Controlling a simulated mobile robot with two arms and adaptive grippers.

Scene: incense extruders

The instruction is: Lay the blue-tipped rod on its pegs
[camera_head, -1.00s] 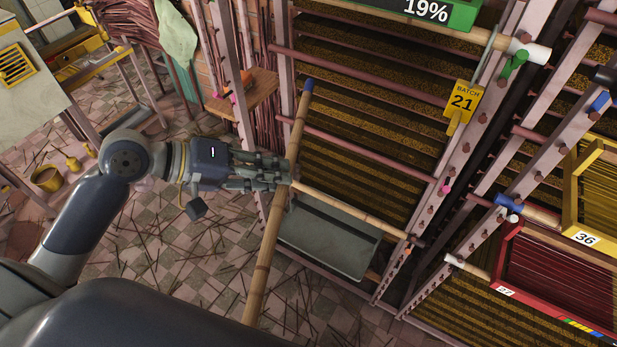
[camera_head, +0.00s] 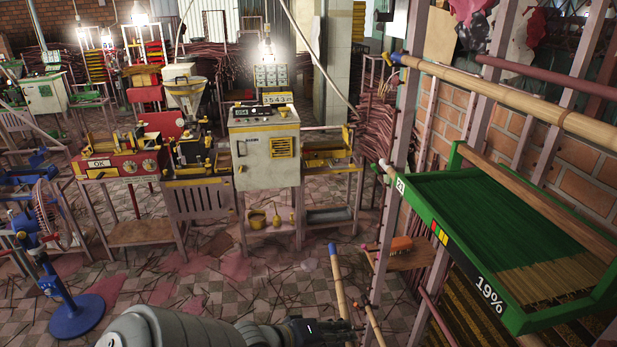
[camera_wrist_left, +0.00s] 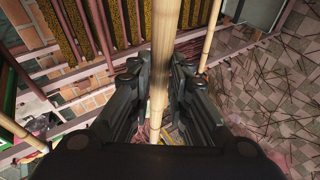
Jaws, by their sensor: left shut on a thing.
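A bamboo rod (camera_head: 339,287) with a blue upper tip (camera_head: 333,248) stands steeply at the lower middle of the head view. My left gripper (camera_head: 346,330) is shut on it, partly cut off by the lower edge. In the left wrist view the rod (camera_wrist_left: 162,60) runs between the two dark fingers (camera_wrist_left: 158,95). The rod's lower part is outside the head view. Pegs stick out along the pink rack post (camera_head: 398,150) to the right of the rod; which ones belong to it I cannot tell. My right gripper is not in view.
Another bamboo pole (camera_head: 510,97) with a blue end lies across the upper right. A green tray (camera_head: 452,238) marked 19% projects below it. A small wooden shelf (camera_head: 405,260) stands near the rod. Machines, including a white cabinet (camera_head: 268,155), stand behind; littered floor lies between.

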